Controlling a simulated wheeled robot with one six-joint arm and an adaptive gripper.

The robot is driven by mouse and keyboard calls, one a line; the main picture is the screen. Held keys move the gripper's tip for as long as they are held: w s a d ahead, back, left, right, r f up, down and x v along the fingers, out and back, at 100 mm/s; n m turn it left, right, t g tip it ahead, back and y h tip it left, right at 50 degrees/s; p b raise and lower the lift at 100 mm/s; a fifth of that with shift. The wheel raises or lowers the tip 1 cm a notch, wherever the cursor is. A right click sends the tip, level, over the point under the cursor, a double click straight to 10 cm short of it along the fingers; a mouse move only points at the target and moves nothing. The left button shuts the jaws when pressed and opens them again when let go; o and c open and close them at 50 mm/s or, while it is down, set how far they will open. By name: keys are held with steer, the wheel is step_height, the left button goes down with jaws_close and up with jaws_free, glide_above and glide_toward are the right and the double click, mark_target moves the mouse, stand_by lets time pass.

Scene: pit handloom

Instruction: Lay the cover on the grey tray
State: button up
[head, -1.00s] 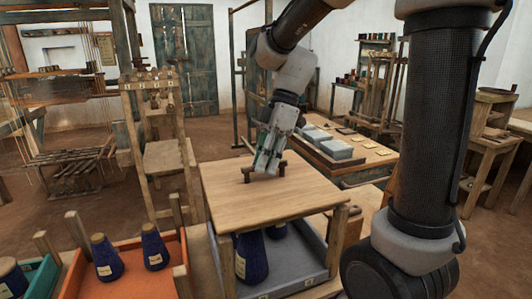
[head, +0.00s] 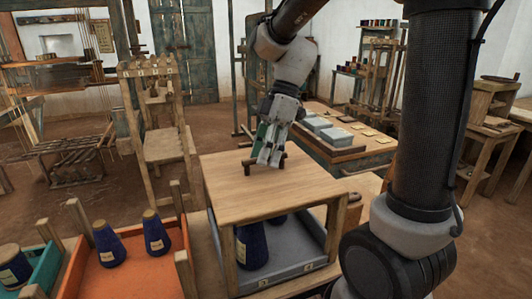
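The cover (head: 235,195) is a flat, pale wooden board with a dark handle (head: 252,168) on top. It lies level over the grey tray (head: 290,268), lined up with the wooden corner posts. I cannot tell whether it rests on the posts or hangs just above them. My gripper (head: 268,156) points down at the middle of the board, and its fingers appear shut on the handle. Blue yarn cones (head: 252,247) stand in the tray under the board, which partly hides them and the tray's back.
An orange tray (head: 130,279) with blue cones stands left of the grey tray. A teal tray (head: 44,272) with a cone is farther left. A wooden ladder-like stand (head: 160,145) rises behind them. A table (head: 372,152) with grey boxes (head: 340,135) is behind right.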

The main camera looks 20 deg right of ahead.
steer(key=v, duration=1.2)
steer(key=s+d+f+m+t+h, duration=0.1)
steer(key=s+d+f+m, duration=0.1)
steer(key=m, duration=0.3)
steer(key=s+d+f+m+t+h, duration=0.1)
steer(key=s+d+f+m, duration=0.1)
steer(key=m, duration=0.4)
steer(key=s+d+f+m+t+h, duration=0.1)
steer(key=s+d+f+m+t, duration=0.1)
steer(key=s+d+m, duration=0.2)
steer(key=shift+s+d+f+m+h, duration=0.1)
steer(key=shift+s+f+m+h, duration=0.3)
steer(key=shift+m, duration=0.5)
steer(key=s+d+t, duration=0.1)
steer(key=s+t, duration=0.1)
steer(key=s, duration=0.4)
steer(key=shift+s+d+m+t+h, duration=0.3)
steer(key=shift+s+d+m+h, duration=0.05)
steer(key=shift+d+m+h, duration=0.05)
steer(key=shift+r, duration=0.1)
